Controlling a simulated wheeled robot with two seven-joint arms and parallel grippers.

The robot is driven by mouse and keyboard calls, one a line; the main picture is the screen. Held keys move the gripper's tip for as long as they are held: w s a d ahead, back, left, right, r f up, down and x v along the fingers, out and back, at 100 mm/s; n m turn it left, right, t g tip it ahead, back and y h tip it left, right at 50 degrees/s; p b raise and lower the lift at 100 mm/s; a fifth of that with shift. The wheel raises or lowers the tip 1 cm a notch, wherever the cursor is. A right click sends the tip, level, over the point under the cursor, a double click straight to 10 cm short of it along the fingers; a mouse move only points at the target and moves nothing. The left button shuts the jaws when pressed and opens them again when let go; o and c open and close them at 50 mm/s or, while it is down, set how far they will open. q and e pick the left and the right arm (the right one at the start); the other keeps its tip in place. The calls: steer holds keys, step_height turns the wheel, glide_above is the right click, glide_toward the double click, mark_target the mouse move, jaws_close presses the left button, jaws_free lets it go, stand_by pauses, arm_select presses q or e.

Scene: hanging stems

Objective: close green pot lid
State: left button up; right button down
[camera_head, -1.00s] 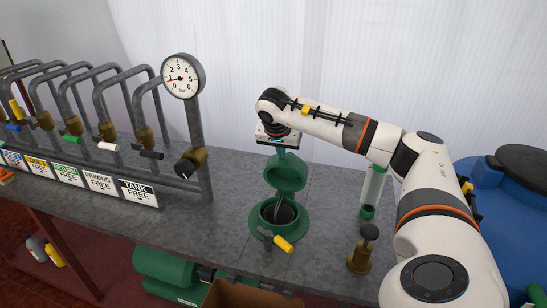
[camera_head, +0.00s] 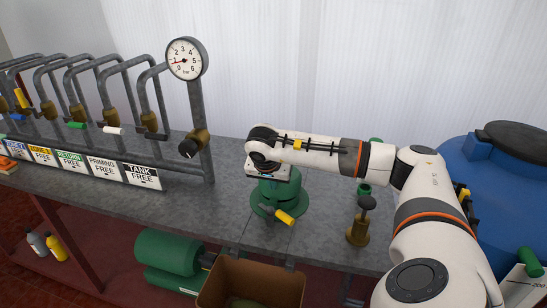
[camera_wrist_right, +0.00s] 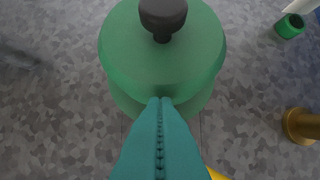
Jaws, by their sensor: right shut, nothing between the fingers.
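The green pot (camera_head: 290,204) stands on the grey bench, with its base flange showing under my right arm. Its green lid (camera_wrist_right: 162,62) is down over the pot mouth in the right wrist view, with a dark knob (camera_wrist_right: 163,14) on it. The opening is covered; I cannot tell if the lid sits fully flush. My right gripper (camera_wrist_right: 161,102) is shut and empty, its teal fingertips over the lid near its edge. In the head view my right wrist hides most of the lid and the fingers. My left gripper is not in view.
A yellow-handled valve (camera_head: 285,217) sits at the pot's front. A brass valve with a dark knob (camera_head: 358,229) stands to the right. A gauge (camera_head: 186,58) and pipes with labels are at the left. A cardboard box (camera_head: 252,286) is below the front edge.

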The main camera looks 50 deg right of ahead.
mark_target(272, 200)
steer(key=shift+s+a+f+b, duration=0.1)
steer(key=shift+a+f+b, duration=0.15)
steer(key=shift+f, duration=0.35)
steer(key=shift+s+a+f+b, duration=0.15)
steer(key=shift+f+b, duration=0.15)
steer(key=shift+f, duration=0.3)
steer(key=shift+s+a+f+b, duration=0.1)
steer(key=shift+a+f+b, duration=0.15)
steer(key=shift+f, duration=0.35)
